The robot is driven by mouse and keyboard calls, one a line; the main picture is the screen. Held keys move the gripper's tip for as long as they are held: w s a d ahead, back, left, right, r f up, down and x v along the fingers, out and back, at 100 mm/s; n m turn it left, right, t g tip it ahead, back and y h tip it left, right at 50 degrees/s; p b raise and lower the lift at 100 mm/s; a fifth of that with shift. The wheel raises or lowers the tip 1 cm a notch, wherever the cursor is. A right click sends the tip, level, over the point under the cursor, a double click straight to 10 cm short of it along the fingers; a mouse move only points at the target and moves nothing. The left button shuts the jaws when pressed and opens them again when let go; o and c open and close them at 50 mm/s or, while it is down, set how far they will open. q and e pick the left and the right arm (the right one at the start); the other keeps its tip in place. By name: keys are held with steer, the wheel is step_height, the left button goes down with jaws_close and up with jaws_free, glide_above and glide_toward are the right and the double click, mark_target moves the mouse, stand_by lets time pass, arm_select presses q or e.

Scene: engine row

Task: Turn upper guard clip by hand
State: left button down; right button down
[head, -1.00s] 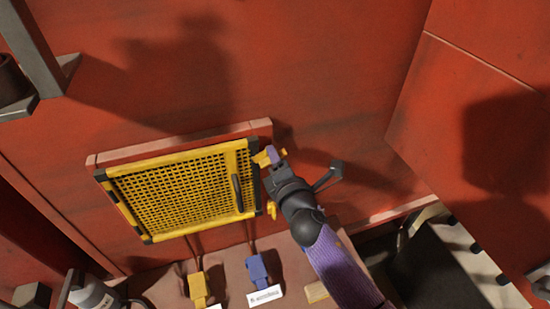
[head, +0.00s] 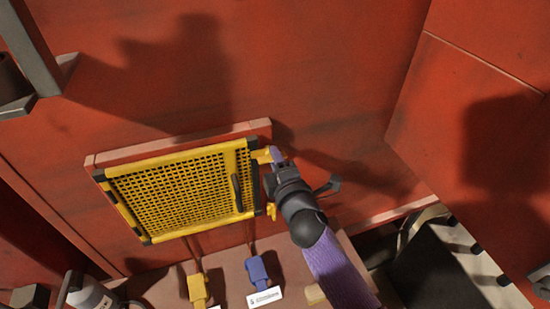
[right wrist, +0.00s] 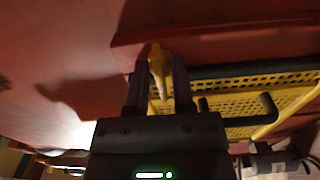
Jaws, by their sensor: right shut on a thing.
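The yellow mesh guard (head: 180,190) with black corners and a black handle (head: 237,193) sits against the red wall. The yellow upper guard clip (head: 262,156) is at its upper right edge. In the right wrist view the clip (right wrist: 158,70) stands between the two fingers, with the guard to the right. A yellow lower clip (head: 271,211) shows below, beside the guard's right edge.
Below the guard, a yellow block (head: 198,289) and a blue block (head: 258,271) hang by brown cords, near a white label (head: 265,297). A grey canister (head: 92,293) stands at lower left. The red wall above the guard is clear.

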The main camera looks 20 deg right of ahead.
steer(key=shift+s+f, duration=0.1)
steer(key=shift+f, duration=0.2)
steer(key=c, duration=0.7)
jaws_free()
steer(key=shift+c, duration=0.2)
steer(key=shift+s+d+r, duration=0.1)
steer(key=shift+r, duration=0.1)
steer(key=s, duration=1)
steer(key=shift+d+b, duration=0.15)
steer(key=shift+b, duration=0.25)
